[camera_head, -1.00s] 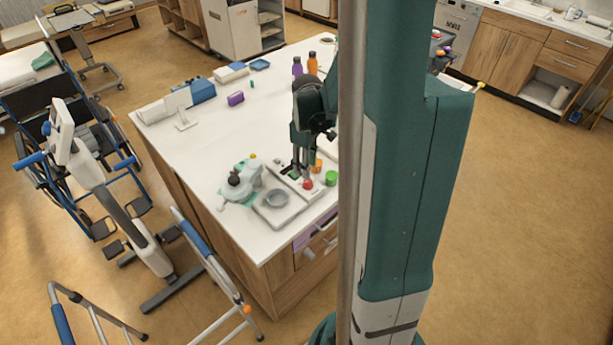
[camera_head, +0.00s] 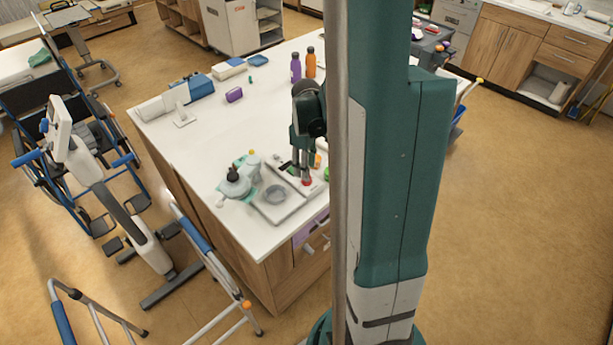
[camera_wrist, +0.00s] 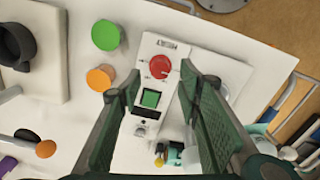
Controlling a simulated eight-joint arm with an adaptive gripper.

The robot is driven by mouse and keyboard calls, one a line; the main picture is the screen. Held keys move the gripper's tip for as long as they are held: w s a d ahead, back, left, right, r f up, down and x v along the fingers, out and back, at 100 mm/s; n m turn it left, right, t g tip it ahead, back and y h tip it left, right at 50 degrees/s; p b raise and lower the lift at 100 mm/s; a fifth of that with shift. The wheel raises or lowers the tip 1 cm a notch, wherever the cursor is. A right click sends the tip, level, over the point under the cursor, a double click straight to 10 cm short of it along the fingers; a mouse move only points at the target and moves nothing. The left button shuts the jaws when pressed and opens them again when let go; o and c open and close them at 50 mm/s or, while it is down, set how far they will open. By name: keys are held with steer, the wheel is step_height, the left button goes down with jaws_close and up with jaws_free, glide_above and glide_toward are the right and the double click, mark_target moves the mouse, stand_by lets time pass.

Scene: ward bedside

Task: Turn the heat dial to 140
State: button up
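The red heat dial (camera_wrist: 160,67) sits on a white panel (camera_wrist: 190,52) with a green screen (camera_wrist: 150,98) below it in the wrist view. The marks around the dial are too small to read. My gripper (camera_wrist: 161,72) is open, with one finger to the left of the dial and one to the right. Visible gaps show between the dial and both fingertips in this view. In the head view, my gripper (camera_head: 304,178) points down at the panel, and the red dial (camera_head: 307,183) shows at its tips.
A green round piece (camera_wrist: 105,35) and an orange one (camera_wrist: 100,77) stand left of the panel in the wrist view. The middle tabletop is clear.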

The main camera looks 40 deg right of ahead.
steer(key=shift+f, duration=2.5)
steer(key=c, duration=0.9)
